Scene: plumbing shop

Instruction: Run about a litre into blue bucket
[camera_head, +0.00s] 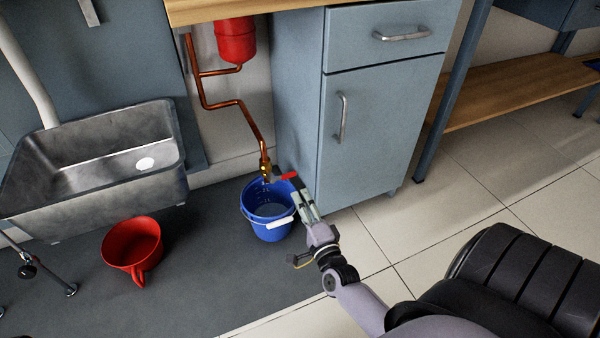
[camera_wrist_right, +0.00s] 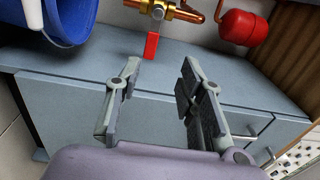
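The blue bucket (camera_head: 263,228) stands upright on the dark floor mat under a brass tap (camera_head: 265,168). Its rim is at upper left in the right wrist view (camera_wrist_right: 75,20). I cannot tell whether there is water in it. The tap has a red lever (camera_head: 289,176), also in the right wrist view (camera_wrist_right: 151,47). My right gripper (camera_head: 296,188) is beside the bucket's right rim, close to the lever. In the right wrist view its fingers (camera_wrist_right: 160,75) are apart and empty, with the lever just beyond their tips. My left gripper is out of view.
A red jug (camera_head: 132,243) stands on the mat, left of the bucket. A metal sink (camera_head: 95,190) is behind it. A blue-grey cabinet (camera_head: 375,135) stands close behind my right gripper. A copper pipe (camera_head: 205,90) runs down to the tap from a red vessel (camera_head: 235,40).

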